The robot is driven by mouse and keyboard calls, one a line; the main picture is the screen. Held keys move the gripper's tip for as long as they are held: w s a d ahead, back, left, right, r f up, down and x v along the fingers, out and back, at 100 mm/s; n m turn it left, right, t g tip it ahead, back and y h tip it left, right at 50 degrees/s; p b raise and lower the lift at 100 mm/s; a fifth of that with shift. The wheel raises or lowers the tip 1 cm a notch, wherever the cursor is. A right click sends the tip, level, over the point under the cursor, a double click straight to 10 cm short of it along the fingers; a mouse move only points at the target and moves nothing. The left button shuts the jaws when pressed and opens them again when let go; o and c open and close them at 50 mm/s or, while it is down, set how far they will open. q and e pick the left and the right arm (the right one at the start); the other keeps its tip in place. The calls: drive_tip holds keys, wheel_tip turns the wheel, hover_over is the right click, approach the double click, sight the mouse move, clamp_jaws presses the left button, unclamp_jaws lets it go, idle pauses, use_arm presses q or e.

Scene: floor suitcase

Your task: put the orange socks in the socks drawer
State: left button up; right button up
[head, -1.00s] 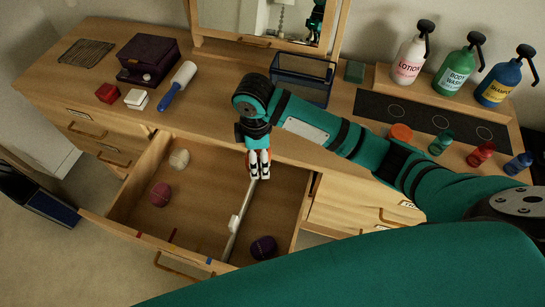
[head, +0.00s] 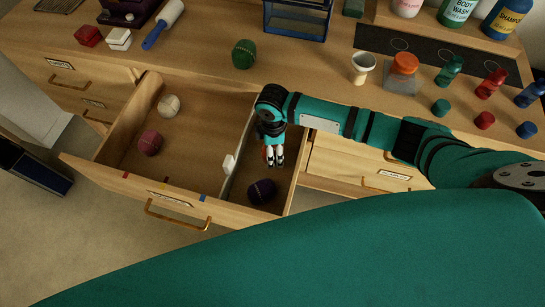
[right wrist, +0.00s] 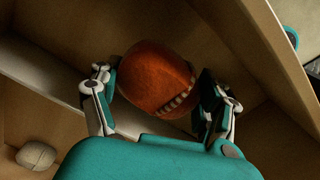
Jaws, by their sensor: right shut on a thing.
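The orange socks (right wrist: 155,78) are a rolled ball between the two fingers of my right gripper (right wrist: 160,100) in the right wrist view. In the head view my right gripper (head: 274,160) points down inside the open drawer (head: 130,192), in the right compartment. Only a sliver of the orange socks (head: 264,153) shows beside the fingers there. Whether they touch the drawer floor I cannot tell. My left gripper is not in view.
A green ball (head: 243,54), a cup (head: 362,68) and bottles stand on the top.

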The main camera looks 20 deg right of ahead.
drive_tip(key=shift+f, duration=2)
drive_tip(key=shift+f, duration=0.1)
drive_tip(key=o, duration=1.1)
wheel_tip(320, 180, up, 12)
drive_tip(key=shift+r, duration=0.15)
